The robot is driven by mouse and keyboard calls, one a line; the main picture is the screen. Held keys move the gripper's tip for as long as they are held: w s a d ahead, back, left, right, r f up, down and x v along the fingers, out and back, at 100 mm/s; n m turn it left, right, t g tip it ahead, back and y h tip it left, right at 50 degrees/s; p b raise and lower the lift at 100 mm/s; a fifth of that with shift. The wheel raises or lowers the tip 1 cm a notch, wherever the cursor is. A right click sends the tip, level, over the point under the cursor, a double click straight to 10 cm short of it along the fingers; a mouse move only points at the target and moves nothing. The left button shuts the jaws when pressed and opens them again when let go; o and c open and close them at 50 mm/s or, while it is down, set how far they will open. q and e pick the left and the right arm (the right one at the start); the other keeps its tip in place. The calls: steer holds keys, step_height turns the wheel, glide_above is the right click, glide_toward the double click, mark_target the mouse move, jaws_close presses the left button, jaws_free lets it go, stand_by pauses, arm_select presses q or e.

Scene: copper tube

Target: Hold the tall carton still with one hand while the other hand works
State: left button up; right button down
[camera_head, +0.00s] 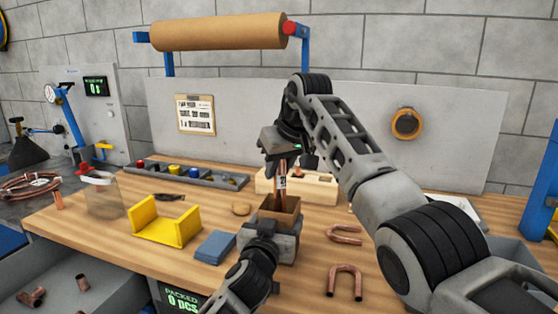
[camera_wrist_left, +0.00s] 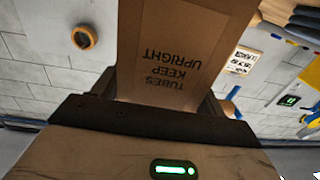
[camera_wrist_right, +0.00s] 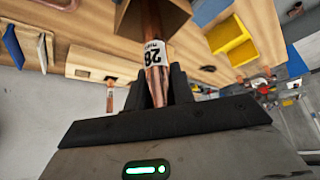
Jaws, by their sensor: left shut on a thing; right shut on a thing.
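The tall carton (camera_head: 281,208) is brown cardboard and stands upright on the bench, open at the top. In the left wrist view the carton (camera_wrist_left: 178,50) shows the print "TUBES KEEP UPRIGHT", upside down. My left gripper (camera_head: 270,238) is shut on the carton from the front, hiding its lower part. My right gripper (camera_head: 282,158) is above the carton, shut on a copper tube (camera_head: 282,184) that points down at the opening.
A yellow holder (camera_head: 166,222) and a blue block (camera_head: 215,247) are left of the carton. U-shaped copper tubes (camera_head: 345,280) lie to the right. A wooden rack (camera_head: 318,187) stands behind, and a grey parts tray (camera_head: 190,177) lies at the back left.

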mark_target(280, 181)
steer(key=shift+f, duration=1.7)
steer(key=shift+d, duration=0.1)
steer(key=shift+w+d, duration=0.6)
steer(key=shift+d, duration=0.35)
steer(key=c, duration=1.1)
jaws_free()
steer(key=v, duration=1.2)
